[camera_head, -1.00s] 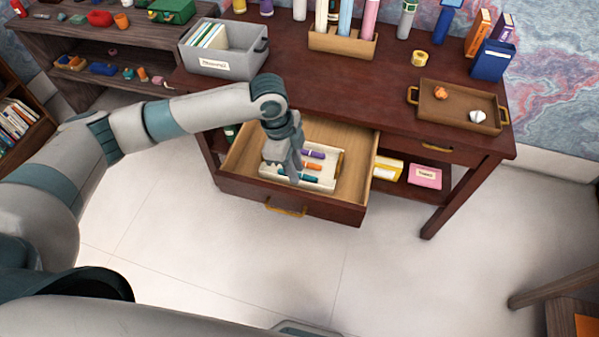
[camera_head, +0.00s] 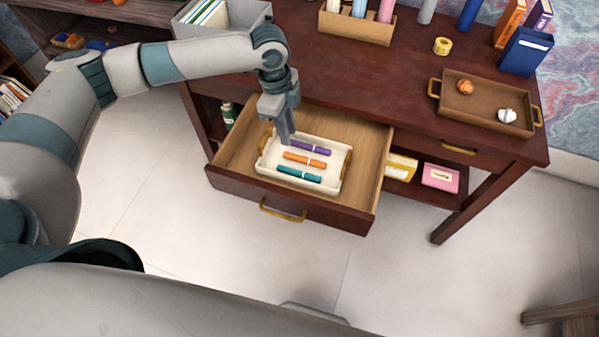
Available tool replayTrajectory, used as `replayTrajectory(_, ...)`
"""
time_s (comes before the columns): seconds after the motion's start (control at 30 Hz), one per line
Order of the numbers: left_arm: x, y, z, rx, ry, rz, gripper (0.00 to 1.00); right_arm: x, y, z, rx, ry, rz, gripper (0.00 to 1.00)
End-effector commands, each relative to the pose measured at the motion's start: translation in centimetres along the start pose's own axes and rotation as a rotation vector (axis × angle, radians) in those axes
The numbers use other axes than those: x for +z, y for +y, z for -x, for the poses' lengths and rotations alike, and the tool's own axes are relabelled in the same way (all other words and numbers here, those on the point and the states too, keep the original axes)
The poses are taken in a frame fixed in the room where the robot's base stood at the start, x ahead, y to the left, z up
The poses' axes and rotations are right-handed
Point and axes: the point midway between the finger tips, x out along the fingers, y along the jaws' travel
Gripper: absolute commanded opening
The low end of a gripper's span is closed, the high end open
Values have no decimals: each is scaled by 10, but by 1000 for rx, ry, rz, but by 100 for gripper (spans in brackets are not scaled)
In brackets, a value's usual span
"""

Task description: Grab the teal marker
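The teal marker (camera_head: 299,174) lies in the front part of a white tray (camera_head: 335,184) inside the open desk drawer (camera_head: 364,165). An orange marker (camera_head: 304,159) and a purple marker (camera_head: 308,146) lie behind it in the same tray, roughly parallel. My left gripper (camera_head: 286,139) points down over the tray's back left, near the purple marker's left end and behind the teal marker. Its fingers overlap in this view, so their gap is hidden. The teal marker is apart from it and fully visible. My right gripper is not in view.
The drawer front with its brass handle (camera_head: 283,210) sticks out over clear floor. On the desk stand a grey bin (camera_head: 252,17), a wooden holder (camera_head: 357,27), yellow tape (camera_head: 442,46) and a brown tray (camera_head: 487,109) with two small lumps.

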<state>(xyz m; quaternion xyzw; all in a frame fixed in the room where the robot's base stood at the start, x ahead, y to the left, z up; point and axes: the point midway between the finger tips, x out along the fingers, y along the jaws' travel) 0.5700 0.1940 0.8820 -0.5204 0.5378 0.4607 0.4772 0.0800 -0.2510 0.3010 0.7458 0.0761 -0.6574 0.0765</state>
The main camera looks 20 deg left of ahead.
Motion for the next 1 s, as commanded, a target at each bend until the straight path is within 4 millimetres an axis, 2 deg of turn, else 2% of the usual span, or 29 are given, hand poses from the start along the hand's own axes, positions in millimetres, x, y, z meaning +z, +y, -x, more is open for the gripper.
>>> replayTrajectory(0.27,-1,0,-14,2,0,0,21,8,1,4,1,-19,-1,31)
replayTrajectory(0.4,-1,1,-34,3,-1,0,21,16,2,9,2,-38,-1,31)
replayTrajectory(0.8,-1,1,-104,2,-2,0,21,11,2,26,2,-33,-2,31)
replayTrajectory(1.0,-2,0,-121,0,1,-1,21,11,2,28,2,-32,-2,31)
